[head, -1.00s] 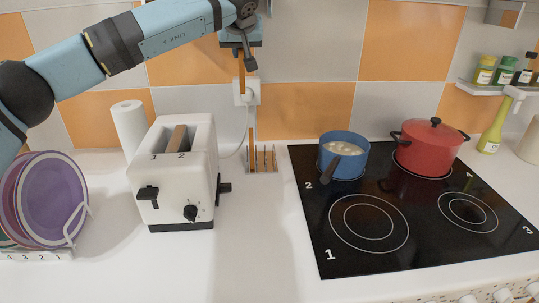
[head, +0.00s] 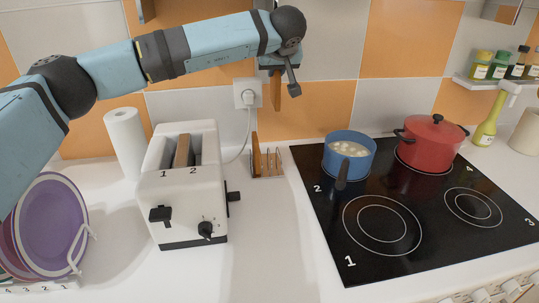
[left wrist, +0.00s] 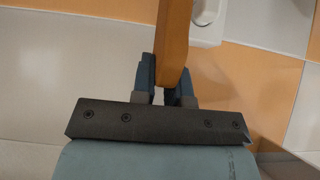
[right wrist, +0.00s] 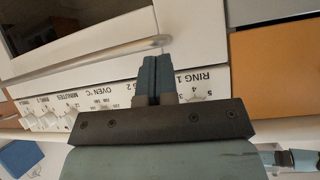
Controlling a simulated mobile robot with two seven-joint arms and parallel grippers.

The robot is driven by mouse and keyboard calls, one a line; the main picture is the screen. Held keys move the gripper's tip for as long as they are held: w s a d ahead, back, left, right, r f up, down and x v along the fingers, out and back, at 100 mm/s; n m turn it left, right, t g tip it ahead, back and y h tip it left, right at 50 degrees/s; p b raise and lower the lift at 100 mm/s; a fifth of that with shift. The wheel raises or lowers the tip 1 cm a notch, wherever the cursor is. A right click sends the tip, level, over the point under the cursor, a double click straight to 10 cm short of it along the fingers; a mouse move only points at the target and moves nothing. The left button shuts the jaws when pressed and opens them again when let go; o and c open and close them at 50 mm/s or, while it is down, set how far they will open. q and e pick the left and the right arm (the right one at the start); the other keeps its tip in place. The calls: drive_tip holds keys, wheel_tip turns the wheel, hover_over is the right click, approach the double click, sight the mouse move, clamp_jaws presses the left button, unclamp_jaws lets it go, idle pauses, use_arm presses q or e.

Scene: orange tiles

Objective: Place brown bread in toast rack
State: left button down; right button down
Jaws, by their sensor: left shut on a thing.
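My left gripper (head: 275,68) is shut on a slice of brown bread (head: 276,92), held upright and edge-on, in the air above and slightly right of the toast rack. The held slice also shows between the fingers in the left wrist view (left wrist: 173,45). The toast rack (head: 268,176) stands on the counter by the wall, right of the toaster. Another brown slice (head: 255,155) stands upright at the rack's left end; the slots to its right look empty. The white toaster (head: 190,205) has a slice (head: 183,151) sticking up between its slots' walls. My right gripper (right wrist: 156,78) is shut and empty.
A black hob (head: 320,215) is right of the rack, with a blue pan (head: 334,160) and a red pot (head: 430,150). A paper roll (head: 125,140) and purple plates (head: 50,225) stand left. The wall socket and plug (head: 246,95) are behind the rack.

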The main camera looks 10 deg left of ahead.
use_arm(q)
wheel_tip(320, 180, down, 19)
drive_tip(key=shift+f+b, duration=0.2)
drive_tip(key=shift+b, duration=0.1)
drive_tip(key=shift+f, duration=0.1)
drive_tip(key=c, duration=1.1)
unclamp_jaws()
drive_tip(key=v, duration=1.2)
drive_tip(key=shift+s, duration=0.1)
